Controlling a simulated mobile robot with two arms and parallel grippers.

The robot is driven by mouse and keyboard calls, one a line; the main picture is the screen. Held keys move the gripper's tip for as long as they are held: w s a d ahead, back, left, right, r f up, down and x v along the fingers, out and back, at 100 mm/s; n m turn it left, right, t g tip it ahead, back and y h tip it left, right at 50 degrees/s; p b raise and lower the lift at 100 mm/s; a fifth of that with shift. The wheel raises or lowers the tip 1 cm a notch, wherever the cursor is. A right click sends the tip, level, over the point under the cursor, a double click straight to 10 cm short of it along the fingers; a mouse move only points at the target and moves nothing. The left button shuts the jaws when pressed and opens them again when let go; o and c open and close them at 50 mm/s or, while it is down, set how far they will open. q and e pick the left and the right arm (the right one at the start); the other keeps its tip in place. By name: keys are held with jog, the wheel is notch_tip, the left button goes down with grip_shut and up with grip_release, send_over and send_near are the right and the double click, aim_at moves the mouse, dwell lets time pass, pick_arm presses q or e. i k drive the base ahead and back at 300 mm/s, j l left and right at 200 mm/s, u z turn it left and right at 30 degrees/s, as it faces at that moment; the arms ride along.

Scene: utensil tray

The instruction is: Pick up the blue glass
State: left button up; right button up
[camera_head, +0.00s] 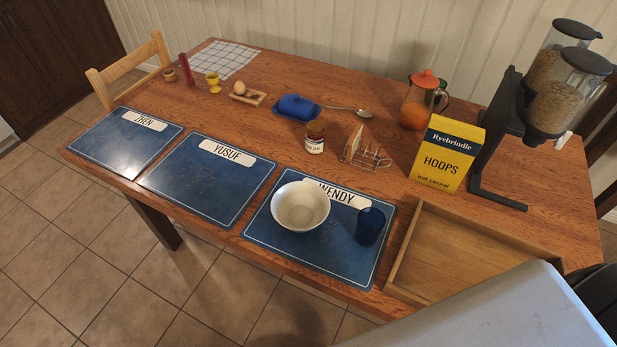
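The blue glass (370,227) stands upright on the blue placemat marked WENDY (318,264), at its right side. It is dark and looks empty, though its inside is hard to see. A white bowl (300,207) sits on the same mat, just left of the glass, with a small gap between them. Neither of my grippers shows in the head view.
A wooden tray (416,252) lies right of the glass. A yellow HOOPS box (447,154), toast rack (365,152), jar (315,138) and juice jug (417,108) stand behind. A cereal dispenser (497,140) is at right. The YUSUF (205,182) and ZHEN (124,148) mats are bare.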

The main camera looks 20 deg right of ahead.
aim_at(371, 221)
jog(key=k+l+z, duration=0.1)
jog(key=z, duration=0.9)
jog(key=u, duration=0.1)
